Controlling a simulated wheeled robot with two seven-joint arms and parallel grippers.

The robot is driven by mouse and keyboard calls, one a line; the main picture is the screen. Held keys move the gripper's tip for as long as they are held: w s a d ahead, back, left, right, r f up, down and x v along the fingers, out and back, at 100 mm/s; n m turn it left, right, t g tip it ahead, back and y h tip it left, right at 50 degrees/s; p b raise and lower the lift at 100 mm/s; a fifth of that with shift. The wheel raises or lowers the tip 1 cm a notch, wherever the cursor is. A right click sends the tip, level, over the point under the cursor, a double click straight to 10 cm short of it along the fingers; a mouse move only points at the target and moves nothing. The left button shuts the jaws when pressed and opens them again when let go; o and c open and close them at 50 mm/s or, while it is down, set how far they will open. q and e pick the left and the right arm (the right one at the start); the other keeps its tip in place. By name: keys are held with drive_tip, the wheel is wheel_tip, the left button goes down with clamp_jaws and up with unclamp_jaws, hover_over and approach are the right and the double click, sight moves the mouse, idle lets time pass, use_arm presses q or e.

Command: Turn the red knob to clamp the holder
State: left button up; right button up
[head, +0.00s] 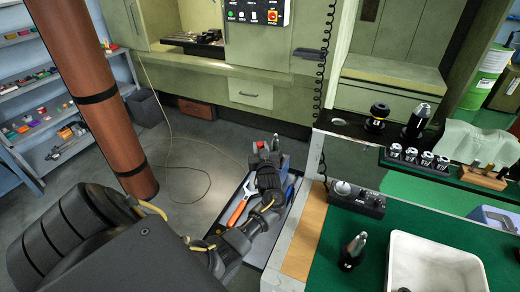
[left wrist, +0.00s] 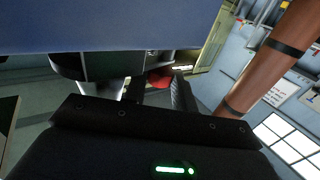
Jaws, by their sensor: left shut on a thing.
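The red knob (head: 260,145) shows as a small red patch just beyond my left gripper (head: 266,168), at the far end of the low tray. In the left wrist view the red knob (left wrist: 160,80) lies between the fingers of my left gripper (left wrist: 158,92), which is shut on it. Most of the knob is hidden by the fingers. The blue-grey holder (head: 284,162) stands beside the gripper on the right. A large blue-grey surface fills the top of the left wrist view; I cannot tell if it belongs to the holder. My right gripper is not in view.
An orange-handled wrench (head: 238,212) lies in the tray left of my arm. A brown column (head: 100,90) stands at left.

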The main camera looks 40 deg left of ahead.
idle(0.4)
use_arm(q)
drive_tip(key=o, duration=1)
drive_tip(key=shift+s+a, duration=0.1)
drive_tip(key=shift+d, duration=0.2)
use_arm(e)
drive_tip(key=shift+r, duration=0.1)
